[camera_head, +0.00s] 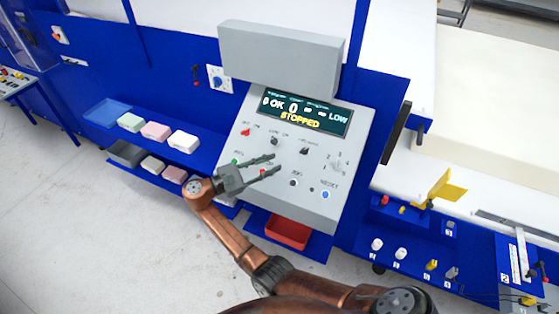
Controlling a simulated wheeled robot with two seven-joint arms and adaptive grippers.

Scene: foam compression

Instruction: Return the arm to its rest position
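My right arm comes in from the bottom, copper coloured. Its dark grey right gripper (268,172) is in front of the lower left part of the grey control panel (312,158). Its two fingers stand apart with nothing between them. I cannot tell whether a fingertip touches the panel. The panel's display (304,113) reads "OK", "LOW" and "STOPPED". The gripper partly covers a red button (263,172) beside the fingers. A blue button (325,195) sits at the panel's lower right. My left gripper is not in view.
Blue shelves at the left carry a blue tray (107,112) and several foam blocks, such as a white one (183,141). A red bin (288,233) sits below the panel. A blue rack (408,245) with small parts and a yellow plate (447,188) stand at the right. Floor at lower left is clear.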

